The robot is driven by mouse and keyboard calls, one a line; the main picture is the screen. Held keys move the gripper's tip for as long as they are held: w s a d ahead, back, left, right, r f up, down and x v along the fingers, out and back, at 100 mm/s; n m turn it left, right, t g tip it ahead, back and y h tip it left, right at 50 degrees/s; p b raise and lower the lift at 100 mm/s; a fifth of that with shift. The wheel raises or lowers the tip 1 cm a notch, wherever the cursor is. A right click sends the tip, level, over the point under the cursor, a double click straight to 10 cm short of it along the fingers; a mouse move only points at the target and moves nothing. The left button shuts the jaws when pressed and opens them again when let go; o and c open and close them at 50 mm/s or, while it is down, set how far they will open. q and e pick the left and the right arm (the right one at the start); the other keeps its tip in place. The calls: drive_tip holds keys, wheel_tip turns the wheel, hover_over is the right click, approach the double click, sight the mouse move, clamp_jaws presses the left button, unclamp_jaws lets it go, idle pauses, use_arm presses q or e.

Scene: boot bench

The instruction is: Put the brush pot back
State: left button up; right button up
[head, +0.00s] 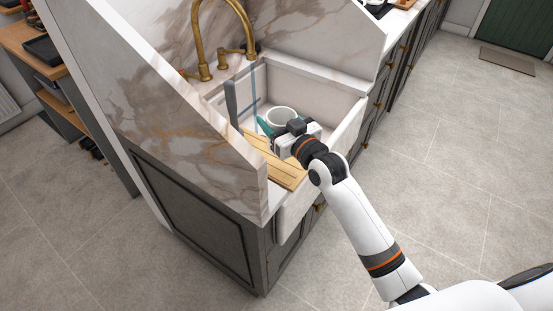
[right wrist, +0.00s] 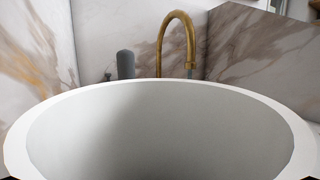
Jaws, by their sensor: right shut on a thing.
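The brush pot (head: 281,115) is a white round pot. In the head view it shows over the sink, partly hidden behind my right gripper. In the right wrist view the pot (right wrist: 160,125) fills most of the picture, with its wide rim and pale grey inside; it looks empty where I can see. My right gripper (head: 290,127) is shut on the pot; its fingers are mostly hidden by the wrist. I cannot tell how high the pot is above the sink floor. My left gripper is not in view.
The white sink (head: 340,131) has a wooden slatted board (head: 275,168) at its near left and a grey upright piece (head: 232,103) beside it. A teal thing (head: 264,126) shows by the pot. A brass tap (head: 196,45) arches behind; a marble panel (head: 180,115) rises left.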

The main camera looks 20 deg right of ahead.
drive_tip(key=f, duration=0.3)
drive_tip(key=shift+w+d+f, duration=0.1)
drive_tip(key=shift+w+d, duration=0.05)
drive_tip(key=shift+d, duration=0.05)
drive_tip(key=shift+f, duration=0.3)
drive_tip(key=shift+a+f, duration=0.1)
drive_tip(key=shift+f, duration=1.75)
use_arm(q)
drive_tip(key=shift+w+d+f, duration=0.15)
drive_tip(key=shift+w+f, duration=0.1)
use_arm(e)
drive_tip(key=shift+f+b, duration=0.1)
drive_tip(key=shift+b, duration=0.25)
drive_tip(key=o, duration=1.3)
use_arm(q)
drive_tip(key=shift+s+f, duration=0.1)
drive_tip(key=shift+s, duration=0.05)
use_arm(e)
drive_tip(key=shift+o, duration=0.2)
